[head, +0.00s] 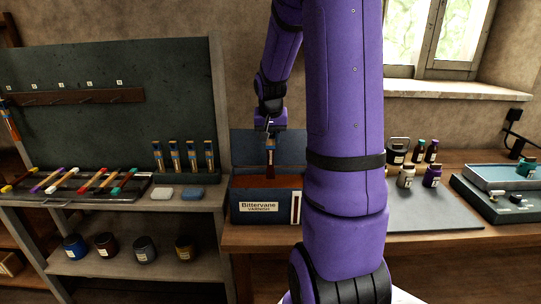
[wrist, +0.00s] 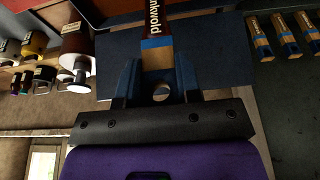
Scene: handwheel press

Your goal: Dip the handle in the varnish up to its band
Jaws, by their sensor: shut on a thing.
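My gripper (head: 270,134) is shut on an upright handle (head: 270,169). The handle is tan with a blue band and a dark red-brown lower part. In the wrist view the gripper (wrist: 156,68) has its blue fingers on both sides of the handle, close to the blue band (wrist: 156,43); printed lettering shows beyond the band. The handle hangs over the open varnish tank (head: 263,208), labelled "Bittervane varnish". Its lower end reaches about the front wall's rim in the head view. The varnish surface is hidden, so I cannot tell whether the tip touches it.
Several similar handles (head: 197,157) stand in a rack to the left. Bottles (head: 433,175) stand on the right bench. My arm hides part of the middle.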

